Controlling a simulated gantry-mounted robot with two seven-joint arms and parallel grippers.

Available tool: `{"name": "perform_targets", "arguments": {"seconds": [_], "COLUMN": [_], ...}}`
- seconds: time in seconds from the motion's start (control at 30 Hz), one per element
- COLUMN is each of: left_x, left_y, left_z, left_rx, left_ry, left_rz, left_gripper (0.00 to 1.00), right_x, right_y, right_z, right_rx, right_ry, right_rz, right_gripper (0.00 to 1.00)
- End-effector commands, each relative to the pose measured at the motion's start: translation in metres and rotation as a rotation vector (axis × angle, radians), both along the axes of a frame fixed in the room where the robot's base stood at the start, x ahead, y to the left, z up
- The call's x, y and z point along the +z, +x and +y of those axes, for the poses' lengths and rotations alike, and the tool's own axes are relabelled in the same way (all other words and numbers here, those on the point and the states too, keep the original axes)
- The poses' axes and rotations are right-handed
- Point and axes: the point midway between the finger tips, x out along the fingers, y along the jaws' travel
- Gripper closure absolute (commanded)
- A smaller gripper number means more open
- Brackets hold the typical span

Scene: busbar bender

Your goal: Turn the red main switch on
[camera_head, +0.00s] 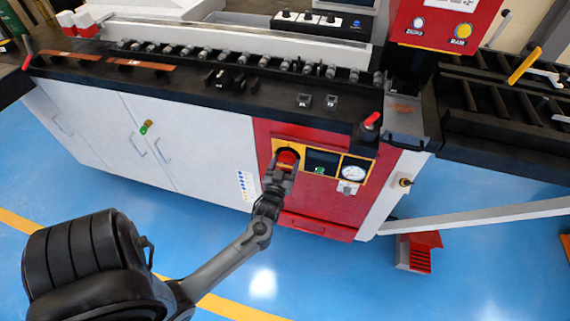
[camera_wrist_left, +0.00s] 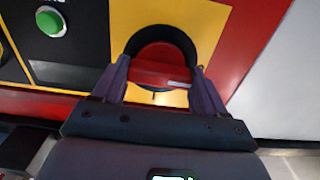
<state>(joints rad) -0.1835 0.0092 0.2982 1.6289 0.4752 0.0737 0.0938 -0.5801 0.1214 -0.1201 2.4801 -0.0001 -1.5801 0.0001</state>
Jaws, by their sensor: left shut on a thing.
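The red main switch (camera_head: 287,158) is a round red knob with a dark surround on a yellow plate, on the red front panel of the bender. It also shows in the left wrist view (camera_wrist_left: 160,68), with its red handle lying roughly across the picture. My left gripper (camera_head: 282,170) is at the switch, and in the wrist view its two fingers (camera_wrist_left: 160,82) stand on either side of the red handle, shut on it. The fingers hide part of the switch in the head view. My right gripper is not in view.
The black worktop (camera_head: 230,95) overhangs above. A red foot pedal (camera_head: 420,252) stands on the blue floor at right. The floor in front is open.

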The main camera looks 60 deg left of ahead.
Motion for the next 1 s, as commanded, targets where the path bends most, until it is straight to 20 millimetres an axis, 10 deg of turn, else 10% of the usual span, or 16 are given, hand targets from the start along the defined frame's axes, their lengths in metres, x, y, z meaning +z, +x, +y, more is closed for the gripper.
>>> {"name": "perform_targets", "arguments": {"seconds": [1.0], "left_x": [0.004], "left_y": [0.0], "left_z": [0.0], "left_rx": [-0.001], "left_ry": [0.572], "left_rz": [0.551], "left_gripper": [0.58], "right_x": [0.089], "right_y": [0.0], "right_z": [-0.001], "right_rx": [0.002], "right_ry": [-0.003], "right_rz": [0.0], "right_gripper": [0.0]}}
